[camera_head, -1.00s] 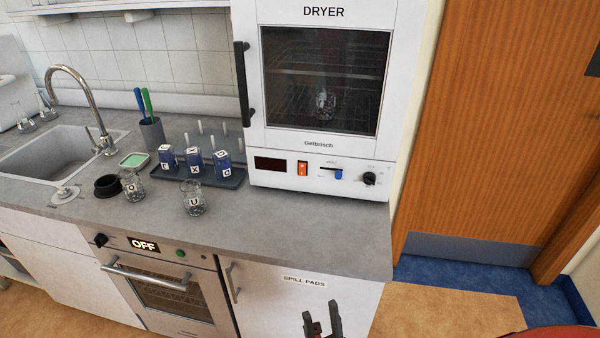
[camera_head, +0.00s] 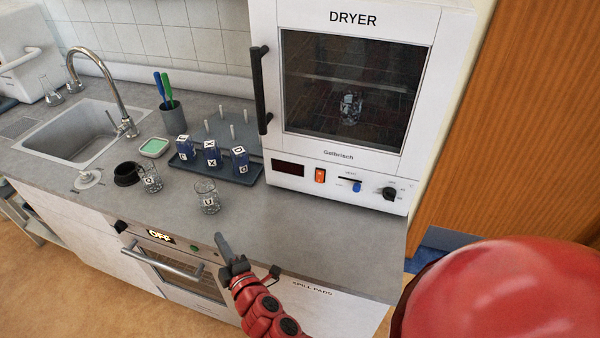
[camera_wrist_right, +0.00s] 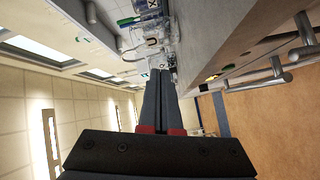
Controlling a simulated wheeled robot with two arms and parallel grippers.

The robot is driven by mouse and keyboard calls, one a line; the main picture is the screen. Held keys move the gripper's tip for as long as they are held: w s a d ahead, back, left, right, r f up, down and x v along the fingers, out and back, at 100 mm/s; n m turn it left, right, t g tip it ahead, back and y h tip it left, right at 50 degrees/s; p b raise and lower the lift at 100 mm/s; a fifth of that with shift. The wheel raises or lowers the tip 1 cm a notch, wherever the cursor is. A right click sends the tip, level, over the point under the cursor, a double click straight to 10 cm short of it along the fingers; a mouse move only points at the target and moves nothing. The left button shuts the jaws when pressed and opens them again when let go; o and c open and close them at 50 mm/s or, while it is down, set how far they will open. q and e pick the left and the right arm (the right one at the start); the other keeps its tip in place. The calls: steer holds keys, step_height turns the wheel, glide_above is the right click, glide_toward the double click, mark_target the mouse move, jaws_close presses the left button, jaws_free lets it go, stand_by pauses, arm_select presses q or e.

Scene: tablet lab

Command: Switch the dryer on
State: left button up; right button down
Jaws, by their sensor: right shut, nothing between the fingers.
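The white dryer (camera_head: 420,120) stands on the right end of the counter in the head view. Its door is closed and a glass beaker (camera_head: 350,107) shows inside. The front panel carries a dark display (camera_head: 288,169), an orange-red rocker switch (camera_head: 320,175), a blue slider (camera_head: 356,187) and a black knob (camera_head: 389,194). The display shows no digits that I can read. My right gripper (camera_head: 221,238) is shut and empty near the counter's front edge, below and left of the panel, apart from it. In the right wrist view its fingers (camera_wrist_right: 160,75) are together. My left gripper is not in view.
Two beakers, one marked Q (camera_head: 150,178) and one marked U (camera_head: 208,198), stand on the counter left of the dryer. An oven display (camera_head: 160,237) below reads OFF. Counter before the panel (camera_head: 320,225) is clear.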

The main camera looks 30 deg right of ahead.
mark_target(319, 181)
steer(key=d+h, duration=0.2)
steer(key=s+d+r+m+g+h, duration=0.1)
steer(key=d+h, duration=0.1)
steer(key=d, duration=0.1)
steer(key=d+r+m+h, duration=0.1)
steer(key=d+h, duration=0.1)
steer(key=d, duration=0.1)
steer(key=shift+s+r+g+h, duration=0.2)
steer(key=shift+r+g+h, duration=0.05)
steer(key=shift+g+h, duration=0.05)
steer(key=s+d+r+m+g+h, duration=0.3)
steer(key=s+d+m+g+h, duration=0.1)
steer(key=s+d+h, duration=0.3)
steer(key=d+g, duration=0.1)
steer(key=d, duration=0.1)
steer(key=shift+s+d+r+m, duration=0.25)
steer(key=shift+d+r+m, duration=0.1)
steer(key=shift+r+m, duration=0.05)
steer(key=shift+w+d, duration=0.1)
steer(key=shift+d, duration=0.05)
steer(key=p+x, duration=0.5)
steer(key=x, duration=0.8)
steer(key=shift+p, duration=0.3)
steer(key=shift+w+d+f, duration=0.2)
steer(key=shift+w+d, duration=0.05)
steer(key=shift+w, duration=0.05)
